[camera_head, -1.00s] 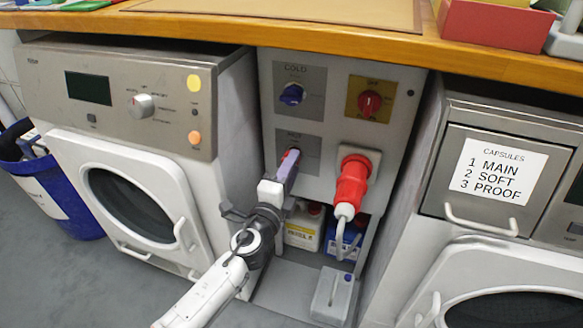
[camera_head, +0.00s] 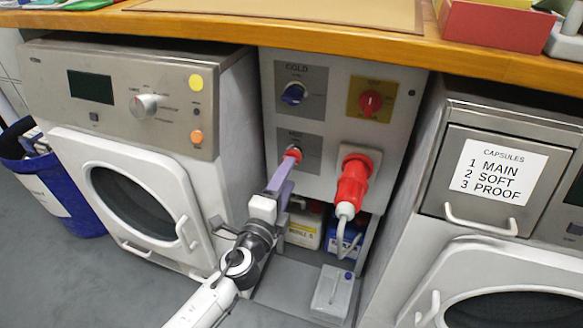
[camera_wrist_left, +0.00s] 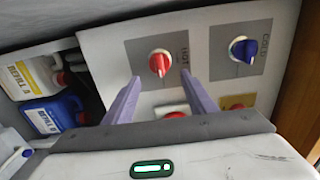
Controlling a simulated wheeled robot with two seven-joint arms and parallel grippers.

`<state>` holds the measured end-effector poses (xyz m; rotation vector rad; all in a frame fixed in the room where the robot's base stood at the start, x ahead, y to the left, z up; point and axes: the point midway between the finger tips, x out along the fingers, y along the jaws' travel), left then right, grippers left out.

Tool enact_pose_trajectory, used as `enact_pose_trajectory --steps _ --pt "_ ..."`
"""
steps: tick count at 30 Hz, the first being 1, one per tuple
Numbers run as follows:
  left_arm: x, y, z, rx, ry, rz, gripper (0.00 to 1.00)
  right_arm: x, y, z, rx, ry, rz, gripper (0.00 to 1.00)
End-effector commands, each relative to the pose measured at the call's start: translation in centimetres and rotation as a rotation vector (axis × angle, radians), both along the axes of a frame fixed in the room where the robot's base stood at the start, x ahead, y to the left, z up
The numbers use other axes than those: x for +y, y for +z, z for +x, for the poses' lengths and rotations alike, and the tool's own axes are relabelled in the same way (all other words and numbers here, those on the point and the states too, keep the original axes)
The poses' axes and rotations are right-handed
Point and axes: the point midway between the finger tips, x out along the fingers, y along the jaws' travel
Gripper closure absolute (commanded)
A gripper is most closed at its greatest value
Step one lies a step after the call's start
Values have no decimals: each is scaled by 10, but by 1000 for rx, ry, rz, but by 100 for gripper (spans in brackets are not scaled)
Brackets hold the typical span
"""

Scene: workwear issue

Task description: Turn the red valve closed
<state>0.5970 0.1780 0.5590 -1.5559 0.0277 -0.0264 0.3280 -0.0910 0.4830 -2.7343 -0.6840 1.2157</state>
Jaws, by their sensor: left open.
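I cannot tell any contact. My right gripper is in neither view.
A blue COLD knob (camera_head: 293,94) is above the valve, and a red switch on a yellow plate (camera_head: 370,102) is at upper right. A red plug (camera_head: 353,184) with a cable juts out close to my gripper's right. Washing machines (camera_head: 135,185) flank the panel.

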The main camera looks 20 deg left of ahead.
Motion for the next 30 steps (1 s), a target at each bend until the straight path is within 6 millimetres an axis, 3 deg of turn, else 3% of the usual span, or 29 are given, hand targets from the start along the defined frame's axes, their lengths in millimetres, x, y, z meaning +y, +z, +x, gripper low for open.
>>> enact_pose_trajectory --steps 3,10,27,30 --pt "1 -1 -26 3 0 0 49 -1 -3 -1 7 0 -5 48" --pt "2 -1 -54 1 1 2 49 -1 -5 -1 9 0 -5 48" --pt "2 0 -58 0 0 2 49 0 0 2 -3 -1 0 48" --pt "2 8 -58 -1 0 2 49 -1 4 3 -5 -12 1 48"
